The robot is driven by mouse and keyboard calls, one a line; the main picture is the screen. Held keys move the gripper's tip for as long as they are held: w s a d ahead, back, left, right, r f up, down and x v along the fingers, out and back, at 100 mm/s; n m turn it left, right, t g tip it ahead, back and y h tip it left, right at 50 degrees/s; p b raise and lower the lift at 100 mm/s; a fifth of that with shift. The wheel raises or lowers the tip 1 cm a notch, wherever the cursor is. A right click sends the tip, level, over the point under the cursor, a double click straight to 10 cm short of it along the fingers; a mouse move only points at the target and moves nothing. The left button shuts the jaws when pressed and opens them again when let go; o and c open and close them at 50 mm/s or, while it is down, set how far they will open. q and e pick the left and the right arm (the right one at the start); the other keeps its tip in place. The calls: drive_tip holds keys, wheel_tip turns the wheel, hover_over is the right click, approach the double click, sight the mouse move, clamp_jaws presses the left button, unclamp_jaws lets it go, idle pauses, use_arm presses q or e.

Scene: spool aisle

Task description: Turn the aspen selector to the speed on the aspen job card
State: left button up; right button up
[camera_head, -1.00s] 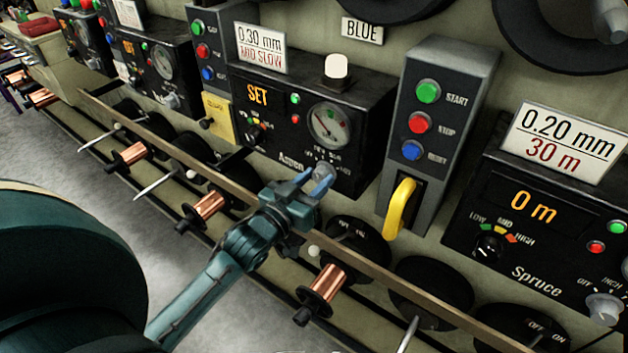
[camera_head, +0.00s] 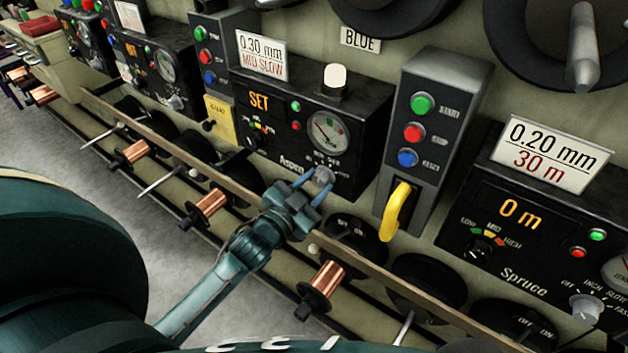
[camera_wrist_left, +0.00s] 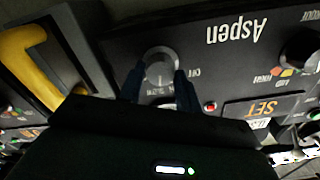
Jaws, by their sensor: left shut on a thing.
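The Aspen panel (camera_head: 285,148) is a black box in the middle of the head view, with "SET" lit in orange on its display. Its job card (camera_head: 262,56) stands on top and reads 0.30 mm, MID SLOW. The Aspen selector (camera_head: 323,175) is a grey knob at the panel's lower right. My left gripper (camera_head: 313,186) is shut on this selector, one finger on each side. The left wrist view shows the selector (camera_wrist_left: 160,67) between the two dark fingers (camera_wrist_left: 159,88), with OFF printed beside it. I cannot tell which mark it points at. My right gripper is not in view.
A switch box (camera_head: 432,130) with green, red and blue buttons and a yellow handle (camera_head: 397,212) stands right of the Aspen panel. Further right is the Spruce panel (camera_head: 520,225). A wooden rail (camera_head: 235,188) and copper spools (camera_head: 328,276) run below the panels.

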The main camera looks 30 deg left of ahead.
use_arm(q)
drive_tip(key=shift+m, duration=0.5)
drive_tip(key=o, duration=1)
drive_tip(key=shift+s, duration=0.1)
drive_tip(key=s+a, duration=0.1)
drive_tip(key=s, duration=1.2)
drive_tip(key=shift+a, duration=0.4)
